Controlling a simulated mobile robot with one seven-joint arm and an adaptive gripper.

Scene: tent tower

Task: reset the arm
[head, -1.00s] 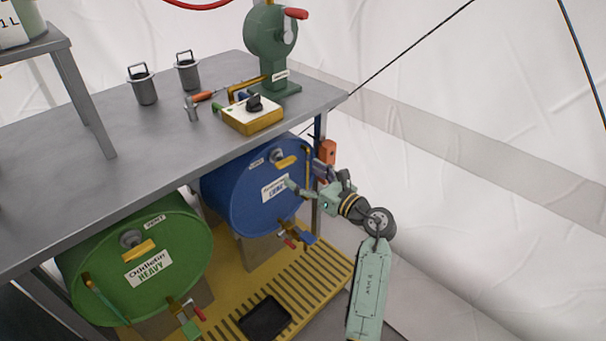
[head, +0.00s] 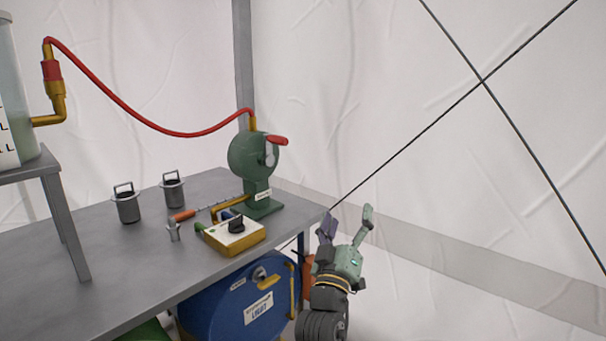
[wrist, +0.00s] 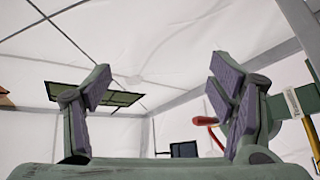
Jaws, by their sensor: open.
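My gripper (head: 347,224) is raised at the right front corner of the grey table in the head view, its fingers pointing up. It is open and empty. The lower part of my arm is cut off by the bottom edge of the head view.
A green hand pump (head: 249,163) with a red hose (head: 150,127) stands at the table's right end. A blue drum (head: 235,306) lies below. Free space is to the right.

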